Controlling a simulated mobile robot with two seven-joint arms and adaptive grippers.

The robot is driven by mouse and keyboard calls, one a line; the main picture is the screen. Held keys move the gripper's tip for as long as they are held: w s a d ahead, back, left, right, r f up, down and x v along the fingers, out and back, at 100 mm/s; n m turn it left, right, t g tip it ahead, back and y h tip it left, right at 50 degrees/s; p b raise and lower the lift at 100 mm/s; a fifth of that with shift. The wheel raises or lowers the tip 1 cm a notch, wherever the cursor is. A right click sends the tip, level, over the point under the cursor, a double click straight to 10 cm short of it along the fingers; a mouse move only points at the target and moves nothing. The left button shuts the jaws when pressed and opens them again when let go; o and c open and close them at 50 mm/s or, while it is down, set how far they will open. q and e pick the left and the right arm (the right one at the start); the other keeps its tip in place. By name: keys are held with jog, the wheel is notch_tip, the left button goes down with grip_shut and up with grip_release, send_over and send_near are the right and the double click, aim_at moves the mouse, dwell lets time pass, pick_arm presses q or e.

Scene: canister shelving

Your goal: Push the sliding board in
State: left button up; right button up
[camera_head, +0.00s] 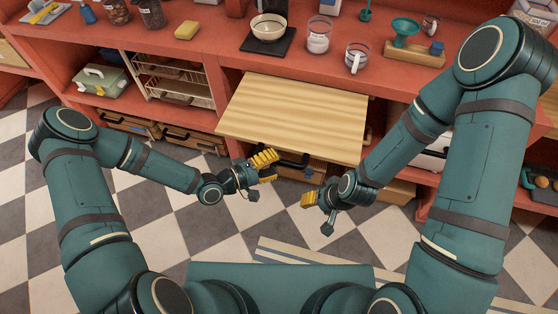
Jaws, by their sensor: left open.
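The sliding board (293,112) is a light striped wooden panel. It sticks out from under the red counter, toward me, above the lower shelves. My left gripper (266,166) has yellow fingers that are open and empty. It is close to the board's front edge, below its middle in the picture; I cannot tell whether it touches the board. My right gripper (308,199) is lower and to the right, in front of the board and apart from it. Its yellow fingertips show, but its opening is hidden.
The red counter (213,51) holds a bowl (268,27) on a dark mat, glass jars (318,36), a yellow sponge (187,30) and a scale (415,51). Below are a wire rack (172,80), a green case (101,80) and drawers.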

pick_arm(q)
jog(key=shift+x, duration=1.05)
grip_shut()
